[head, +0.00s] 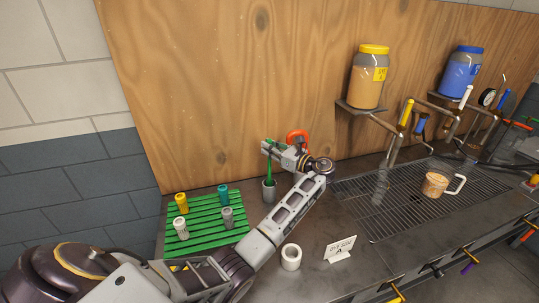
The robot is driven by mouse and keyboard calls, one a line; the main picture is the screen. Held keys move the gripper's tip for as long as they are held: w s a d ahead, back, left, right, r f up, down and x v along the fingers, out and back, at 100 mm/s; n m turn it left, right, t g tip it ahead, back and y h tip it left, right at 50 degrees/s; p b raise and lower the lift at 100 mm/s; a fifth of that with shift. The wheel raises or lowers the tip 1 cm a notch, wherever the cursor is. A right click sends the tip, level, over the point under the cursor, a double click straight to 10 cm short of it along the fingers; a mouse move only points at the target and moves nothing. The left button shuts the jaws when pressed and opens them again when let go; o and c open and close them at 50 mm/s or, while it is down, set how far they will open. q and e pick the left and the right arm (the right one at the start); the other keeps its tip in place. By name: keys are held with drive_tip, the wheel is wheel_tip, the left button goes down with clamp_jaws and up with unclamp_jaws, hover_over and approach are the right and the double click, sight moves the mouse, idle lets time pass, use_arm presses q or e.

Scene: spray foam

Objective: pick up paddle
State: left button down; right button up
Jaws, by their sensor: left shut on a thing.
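The green paddle (268,168) stands nearly upright, its lower end inside a small grey cup (269,191) near the back wall. My left gripper (269,151) is shut on the upper part of the paddle, above the cup's rim. The paddle's lower tip is hidden in the cup. My left arm reaches in from the lower left across the counter. My right gripper is not in view.
A green slatted mat (204,207) with several small cylinders lies left of the cup. A white roll (291,257) and a white sign (340,248) stand in front. A handled cup (435,184) stands on the metal grate (405,207), below taps and two jars.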

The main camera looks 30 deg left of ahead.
use_arm(q)
wheel_tip(320, 180, up, 7)
drive_tip(key=shift+r, duration=0.15)
idle(0.4)
idle(0.5)
